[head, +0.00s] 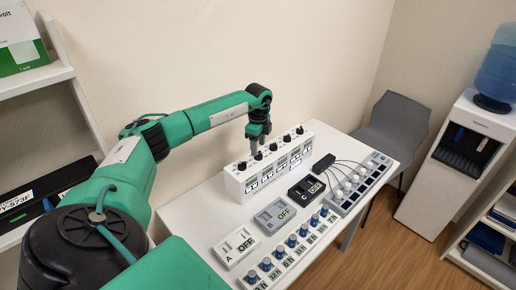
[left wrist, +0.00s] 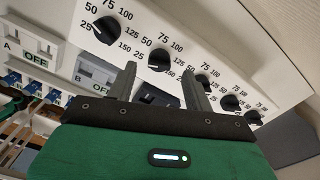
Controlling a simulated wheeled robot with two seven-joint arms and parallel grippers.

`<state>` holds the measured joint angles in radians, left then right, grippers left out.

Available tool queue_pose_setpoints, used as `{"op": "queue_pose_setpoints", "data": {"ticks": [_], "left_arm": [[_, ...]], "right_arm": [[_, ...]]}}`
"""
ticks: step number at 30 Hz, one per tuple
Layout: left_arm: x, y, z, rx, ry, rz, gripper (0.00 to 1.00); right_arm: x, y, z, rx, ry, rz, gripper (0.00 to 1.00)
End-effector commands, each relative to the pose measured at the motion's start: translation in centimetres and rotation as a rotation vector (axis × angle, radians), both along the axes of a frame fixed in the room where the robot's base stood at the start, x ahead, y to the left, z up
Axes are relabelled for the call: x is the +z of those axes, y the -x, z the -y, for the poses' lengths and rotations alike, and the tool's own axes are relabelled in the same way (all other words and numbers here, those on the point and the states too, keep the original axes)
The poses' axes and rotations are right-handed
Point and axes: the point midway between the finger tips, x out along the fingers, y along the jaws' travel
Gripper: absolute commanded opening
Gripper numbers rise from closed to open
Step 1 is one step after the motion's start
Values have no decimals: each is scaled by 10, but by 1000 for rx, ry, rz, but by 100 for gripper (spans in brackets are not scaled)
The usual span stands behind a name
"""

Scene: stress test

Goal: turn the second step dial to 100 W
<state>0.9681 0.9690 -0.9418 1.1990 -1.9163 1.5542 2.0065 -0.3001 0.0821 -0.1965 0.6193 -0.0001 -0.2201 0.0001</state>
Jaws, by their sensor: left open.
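A white box (head: 236,186) with a row of several black dials on top stands on the white table. The second dial from the left (head: 259,155) is black and round, with a scale from 25 to 150 around it. In the left wrist view the second dial (left wrist: 160,59) shows between my fingertips; its light mark seems to point toward the low end, near 25. My left gripper (head: 258,138) points down over this dial, its fingers open on either side (left wrist: 160,68). I cannot tell whether they touch it. My right gripper is not in view.
The first dial (left wrist: 106,30) and third dial (left wrist: 203,81) sit close on either side. Switch boxes A (head: 237,247), B (head: 275,215) and C (head: 306,190) stand in front, with a strip of blue knobs (head: 292,241) and a wired panel (head: 362,182). The wall is close behind.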

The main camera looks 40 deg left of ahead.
Motion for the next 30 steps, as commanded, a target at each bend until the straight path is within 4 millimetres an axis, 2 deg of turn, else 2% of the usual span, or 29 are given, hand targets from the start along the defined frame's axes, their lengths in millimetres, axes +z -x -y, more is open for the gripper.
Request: {"op": "queue_pose_setpoints", "data": {"ticks": [3,6,17,18,24,25,30], "left_arm": [[-17,0,1,0,2,-3,52],[-27,0,1,0,2,-2,52],[-34,0,1,-1,1,0,52],[-34,0,1,-1,1,0,50],[-34,0,1,-1,1,0,11],[-34,0,1,-1,1,0,7],[-34,0,1,-7,1,0,7]], "right_arm": [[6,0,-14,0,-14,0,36],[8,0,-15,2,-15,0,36],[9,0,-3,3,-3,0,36],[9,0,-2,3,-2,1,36],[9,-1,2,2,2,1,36],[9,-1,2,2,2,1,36],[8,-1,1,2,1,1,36]]}}
